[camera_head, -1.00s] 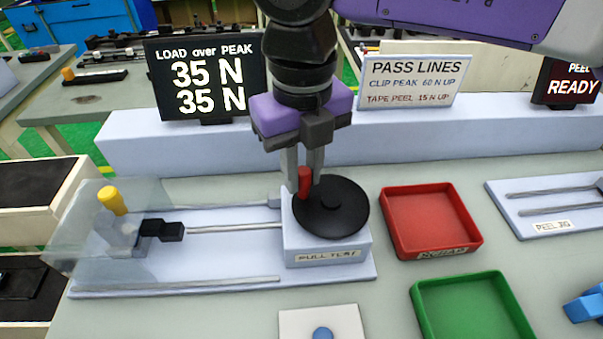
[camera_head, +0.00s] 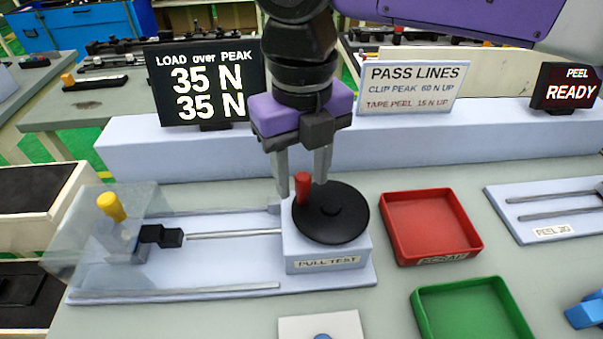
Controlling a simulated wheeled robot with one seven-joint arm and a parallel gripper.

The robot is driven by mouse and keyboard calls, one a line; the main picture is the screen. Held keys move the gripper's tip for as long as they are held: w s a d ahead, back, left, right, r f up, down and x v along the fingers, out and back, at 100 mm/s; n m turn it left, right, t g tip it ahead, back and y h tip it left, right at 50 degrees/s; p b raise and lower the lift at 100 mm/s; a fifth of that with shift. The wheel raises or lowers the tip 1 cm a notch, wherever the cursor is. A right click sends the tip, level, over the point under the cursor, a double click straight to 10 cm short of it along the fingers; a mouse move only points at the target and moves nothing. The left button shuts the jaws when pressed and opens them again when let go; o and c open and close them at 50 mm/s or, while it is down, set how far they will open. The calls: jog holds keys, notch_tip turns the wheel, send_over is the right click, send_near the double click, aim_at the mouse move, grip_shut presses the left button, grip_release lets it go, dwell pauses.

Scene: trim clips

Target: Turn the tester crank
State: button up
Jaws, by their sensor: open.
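The pull tester has a black crank wheel (camera_head: 335,218) with an upright red handle (camera_head: 302,189) at its left edge. The wheel sits on a pale box labelled PULL TEST (camera_head: 328,263). A thin rod (camera_head: 235,235) runs left from the box toward a black clamp (camera_head: 160,236) near a yellow knob (camera_head: 112,206), under a clear cover. My gripper (camera_head: 302,188) is open, pointing down, its fingers spread on either side of the red handle. Whether a finger touches the handle is unclear. The load display (camera_head: 205,85) reads 35 N over 35 N.
A red tray (camera_head: 431,225) is right of the tester, with a green tray (camera_head: 474,310) in front of it. A peel jig (camera_head: 555,212) lies at the far right. A PASS LINES sign (camera_head: 411,87) and a PEEL READY display (camera_head: 568,85) stand behind on a pale ledge.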

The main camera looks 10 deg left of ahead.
notch_tip(320, 180, up, 7)
jog(key=shift+r, duration=0.1)
dwell(0.6)
